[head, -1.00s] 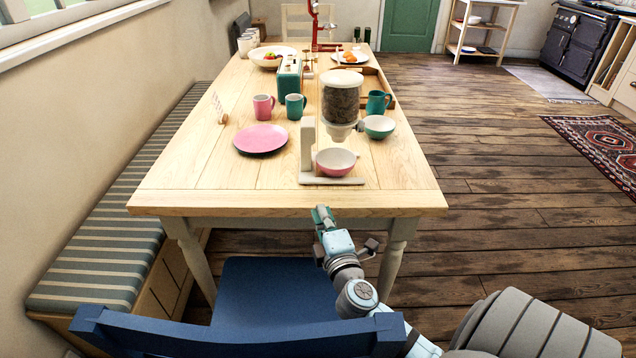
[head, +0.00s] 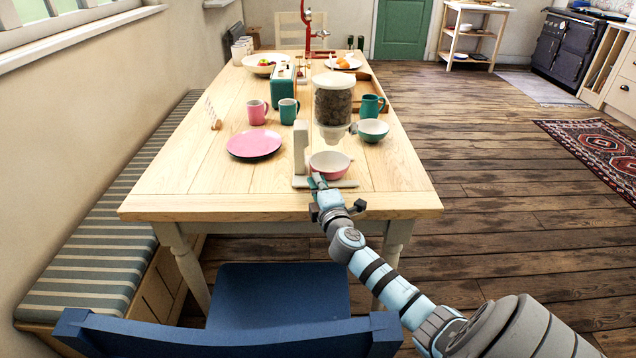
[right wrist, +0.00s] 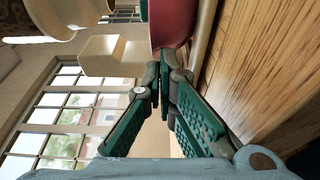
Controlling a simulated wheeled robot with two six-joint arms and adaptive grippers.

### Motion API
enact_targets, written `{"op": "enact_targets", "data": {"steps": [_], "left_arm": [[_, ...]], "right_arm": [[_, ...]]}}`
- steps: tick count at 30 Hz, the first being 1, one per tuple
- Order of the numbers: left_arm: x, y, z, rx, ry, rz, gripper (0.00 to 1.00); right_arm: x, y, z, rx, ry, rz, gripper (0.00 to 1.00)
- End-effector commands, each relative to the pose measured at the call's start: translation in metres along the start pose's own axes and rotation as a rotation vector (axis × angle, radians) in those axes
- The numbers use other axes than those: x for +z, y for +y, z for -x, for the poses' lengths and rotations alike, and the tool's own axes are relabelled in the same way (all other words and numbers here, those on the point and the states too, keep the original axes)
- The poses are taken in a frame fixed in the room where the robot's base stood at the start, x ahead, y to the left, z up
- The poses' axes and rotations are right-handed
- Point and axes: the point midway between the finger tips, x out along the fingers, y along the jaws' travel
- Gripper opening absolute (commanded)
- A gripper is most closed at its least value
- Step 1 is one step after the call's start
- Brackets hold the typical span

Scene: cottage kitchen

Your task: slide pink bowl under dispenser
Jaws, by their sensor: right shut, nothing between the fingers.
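The pink bowl (head: 329,171), pale inside, sits upright on the low base of the dispenser (head: 333,103), in front of and below its spout. The dispenser has a clear hopper of dark food and a cream column (head: 300,148). My right gripper (head: 317,180) is shut and empty at the near side of the bowl. In the right wrist view, its fingertips (right wrist: 165,68) are right at the bowl's pink wall (right wrist: 172,28); I cannot tell whether they touch. My left gripper is out of view.
A pink plate (head: 254,144) lies left of the dispenser. A teal-and-white bowl (head: 373,130) and a teal mug (head: 372,105) stand right of it. Pink (head: 257,112) and teal (head: 288,110) mugs stand behind. A blue chair (head: 280,300) is at the table's near edge.

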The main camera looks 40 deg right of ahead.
Motion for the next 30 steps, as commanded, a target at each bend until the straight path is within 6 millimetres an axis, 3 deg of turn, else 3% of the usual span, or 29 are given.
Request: {"op": "enact_targets", "data": {"steps": [6,12,21,26,30], "left_arm": [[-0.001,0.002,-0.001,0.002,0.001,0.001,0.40],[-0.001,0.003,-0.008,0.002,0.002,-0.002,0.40],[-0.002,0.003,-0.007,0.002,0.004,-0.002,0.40],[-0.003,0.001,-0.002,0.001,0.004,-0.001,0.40],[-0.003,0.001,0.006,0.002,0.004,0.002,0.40]], "right_arm": [[0.001,0.000,-0.001,0.000,0.000,0.001,0.00],[0.016,-0.001,-0.016,0.001,-0.002,0.002,0.00],[0.016,0.000,-0.016,0.001,-0.001,0.000,0.00],[0.005,0.001,-0.009,0.000,0.004,-0.002,0.00],[-0.020,0.002,0.006,-0.001,0.010,-0.005,0.00]]}}
